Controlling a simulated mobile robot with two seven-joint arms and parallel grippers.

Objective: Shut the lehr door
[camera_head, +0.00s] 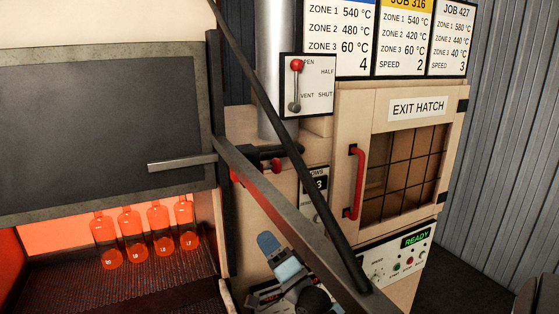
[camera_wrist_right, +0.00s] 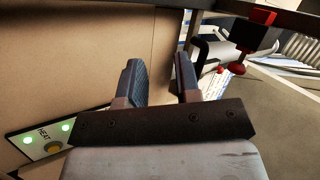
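The lehr door (camera_head: 100,125) is a dark panel in a grey frame at the left of the head view. It hangs raised, with a glowing gap below it, and a metal bar handle (camera_head: 182,162) sticks out near its lower right. My right gripper (camera_head: 280,258) is low in the middle of the head view, right of the door and apart from it, partly behind a slanted grey bar. In the right wrist view my right gripper (camera_wrist_right: 158,66) has its blue-tipped fingers spread with nothing between them. My left gripper is not in view.
Several orange bottles (camera_head: 134,236) stand inside the glowing opening. A slanted grey bar (camera_head: 290,215) and black rod (camera_head: 290,130) cross near my right gripper. A red-knobbed lever (camera_head: 296,66) points toward OPEN. The exit hatch (camera_head: 402,165) has a red handle (camera_head: 355,183).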

